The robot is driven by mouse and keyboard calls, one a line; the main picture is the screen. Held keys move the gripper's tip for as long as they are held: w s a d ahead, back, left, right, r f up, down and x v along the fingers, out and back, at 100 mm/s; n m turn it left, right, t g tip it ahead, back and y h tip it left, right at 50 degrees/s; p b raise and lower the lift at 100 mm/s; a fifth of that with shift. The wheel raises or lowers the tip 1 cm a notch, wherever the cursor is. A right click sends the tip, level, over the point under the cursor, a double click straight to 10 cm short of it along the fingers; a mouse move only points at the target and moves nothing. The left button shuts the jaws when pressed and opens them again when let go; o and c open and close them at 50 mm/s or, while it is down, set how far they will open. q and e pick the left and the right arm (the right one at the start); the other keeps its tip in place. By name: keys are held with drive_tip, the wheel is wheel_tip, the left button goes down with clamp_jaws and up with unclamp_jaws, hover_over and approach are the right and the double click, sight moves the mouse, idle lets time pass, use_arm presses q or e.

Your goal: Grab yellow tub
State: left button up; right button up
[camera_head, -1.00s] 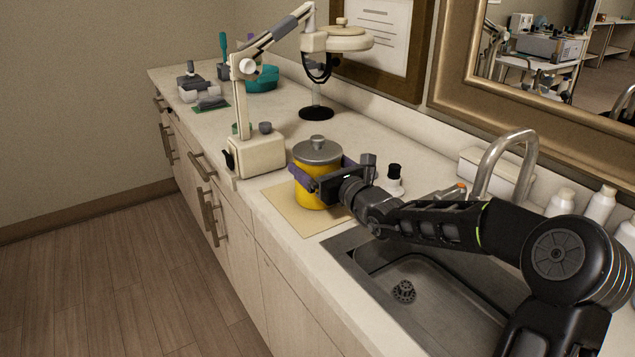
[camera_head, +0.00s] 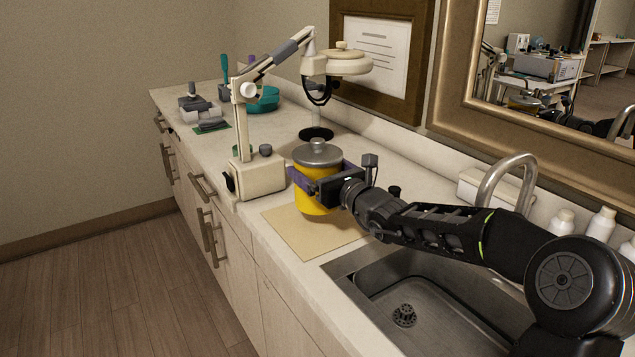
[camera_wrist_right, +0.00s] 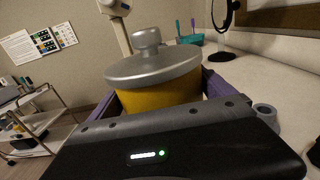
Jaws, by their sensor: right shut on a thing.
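The yellow tub (camera_head: 313,199) with a grey knobbed lid (camera_head: 318,153) is over the back part of a tan mat (camera_head: 299,232), seemingly a little above the counter. My right gripper (camera_head: 312,187) is shut on the tub, its purple fingers on either side of the body. In the right wrist view the yellow tub (camera_wrist_right: 160,95) stands upright between the fingers, its lid on; its lower part is hidden by the gripper body. My left gripper is not in view.
A cream lamp base (camera_head: 257,175) stands close behind and left of the tub. The sink (camera_head: 415,297) with its faucet (camera_head: 507,180) lies to the right. White bottles (camera_head: 600,224) stand by the wall. A teal bowl (camera_head: 262,99) is at the far end.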

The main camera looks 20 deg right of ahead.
sight(321, 149)
wheel_tip(321, 149, up, 6)
drive_tip(key=shift+a+f+p, duration=0.1)
drive_tip(key=shift+f+p, duration=0.05)
drive_tip(key=shift+p, duration=0.2)
drive_tip(key=shift+f, duration=0.1)
idle(0.4)
